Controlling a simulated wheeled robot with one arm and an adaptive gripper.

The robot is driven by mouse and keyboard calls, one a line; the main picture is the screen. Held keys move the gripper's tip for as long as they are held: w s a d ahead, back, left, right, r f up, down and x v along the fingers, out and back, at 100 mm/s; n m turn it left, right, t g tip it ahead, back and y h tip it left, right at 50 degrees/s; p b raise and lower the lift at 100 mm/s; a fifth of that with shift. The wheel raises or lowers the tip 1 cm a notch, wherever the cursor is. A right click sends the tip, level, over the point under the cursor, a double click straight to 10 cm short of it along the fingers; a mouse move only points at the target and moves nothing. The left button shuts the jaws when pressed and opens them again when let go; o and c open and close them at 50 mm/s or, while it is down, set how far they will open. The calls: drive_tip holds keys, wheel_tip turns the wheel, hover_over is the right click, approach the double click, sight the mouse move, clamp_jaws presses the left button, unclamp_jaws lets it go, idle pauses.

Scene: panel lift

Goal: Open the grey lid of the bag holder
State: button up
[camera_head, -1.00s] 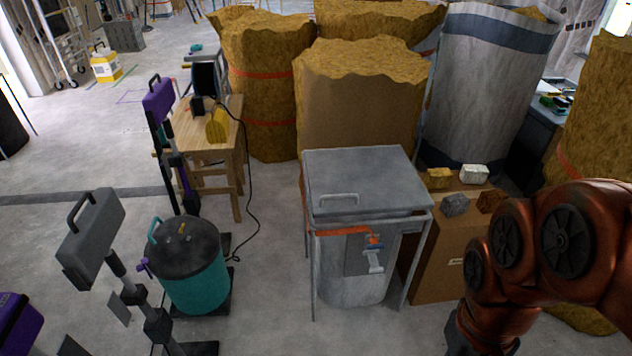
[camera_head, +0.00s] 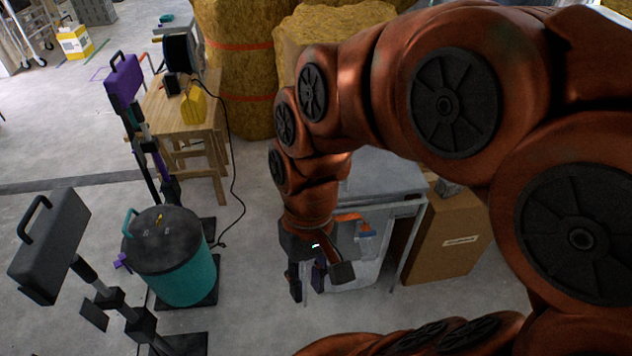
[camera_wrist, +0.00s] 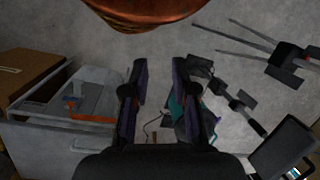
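The bag holder is a grey metal frame with a flat grey lid (camera_head: 378,178) on top, and the lid is shut. My arm hides much of the lid and its handle in the head view. An orange strap (camera_head: 350,217) and a blue-white clip sit on the holder's front. My gripper (camera_head: 306,288) points down in front of the holder, toward its left side. In the wrist view my gripper (camera_wrist: 160,68) has its two fingers apart with nothing between them. The holder (camera_wrist: 75,92) is left of the fingers there, apart from them.
A teal bin with a dark lid (camera_head: 186,272) stands left of my gripper. A grey case on a stand (camera_head: 52,245) is farther left. A cardboard box (camera_head: 450,240) stands right of the holder. Straw-coloured bales and a wooden table (camera_head: 185,115) are behind. Some floor between bin and holder is clear.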

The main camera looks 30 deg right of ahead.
drive_tip(key=w+a+f+m+y+b, duration=0.25)
drive_tip(key=w+y+b, duration=0.2)
drive_tip(key=w, duration=0.65)
drive_tip(key=w+d+f+m+t+y+b, duration=0.4)
drive_tip(key=w+d, duration=0.3)
drive_tip(key=w, duration=0.5)
drive_tip(key=m+t+y+b, duration=0.2)
drive_tip(key=m+t+b, duration=0.5)
drive_tip(key=t, duration=0.1)
hover_over(352, 194)
drive_tip(key=shift+h, duration=0.25)
wheel_tip(352, 194, down, 13)
drive_tip(key=shift+f, duration=0.1)
drive_tip(key=shift+x, duration=3.7)
drive_tip(key=shift+w, duration=0.1)
clamp_jaws()
drive_tip(key=shift+d+m, duration=0.1)
drive_tip(key=shift+m, duration=0.15)
